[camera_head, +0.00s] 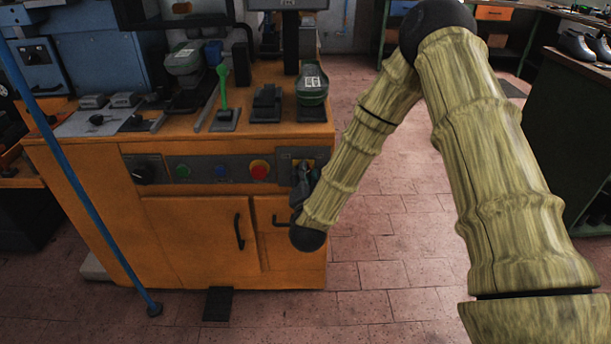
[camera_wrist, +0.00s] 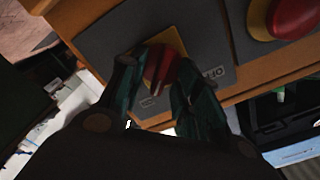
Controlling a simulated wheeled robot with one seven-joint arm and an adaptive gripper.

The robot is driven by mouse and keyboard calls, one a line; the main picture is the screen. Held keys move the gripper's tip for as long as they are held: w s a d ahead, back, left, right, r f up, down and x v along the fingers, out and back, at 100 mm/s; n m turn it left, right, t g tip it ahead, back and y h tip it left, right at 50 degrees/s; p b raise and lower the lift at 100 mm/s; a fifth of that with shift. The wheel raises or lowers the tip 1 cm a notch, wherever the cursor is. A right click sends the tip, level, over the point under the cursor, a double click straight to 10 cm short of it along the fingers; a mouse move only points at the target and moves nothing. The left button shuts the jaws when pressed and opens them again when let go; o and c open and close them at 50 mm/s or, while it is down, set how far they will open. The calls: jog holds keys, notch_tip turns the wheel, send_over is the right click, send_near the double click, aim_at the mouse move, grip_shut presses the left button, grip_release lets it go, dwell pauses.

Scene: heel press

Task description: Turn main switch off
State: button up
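The main switch (camera_wrist: 161,68) is a red rotary knob on a yellow plate, set in a grey panel. In the wrist view an OFF label (camera_wrist: 214,73) lies to its right and another small label shows below it. The knob's pale mark points down toward that lower label. My gripper (camera_wrist: 160,75) has one dark finger on each side of the knob, and the red fills the gap between them. In the head view my gripper (camera_head: 304,180) is at the right end of the machine's front panel and hides most of the switch.
A red push button (camera_head: 259,170) on a yellow ring sits left of the switch. Green and blue buttons and a black knob (camera_head: 145,171) are farther left. The orange cabinet (camera_head: 190,240) has door handles below. Open tiled floor lies to the right.

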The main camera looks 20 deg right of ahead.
jog(key=shift+c, duration=0.2)
grip_shut()
jog(key=shift+a+n+p, duration=0.2)
jog(key=shift+n+p, duration=0.9)
jog(key=shift+n, duration=3.35)
jog(key=shift+a+n+p, duration=0.2)
jog(key=shift+n+p, duration=0.9)
jog(key=shift+n, duration=3.35)
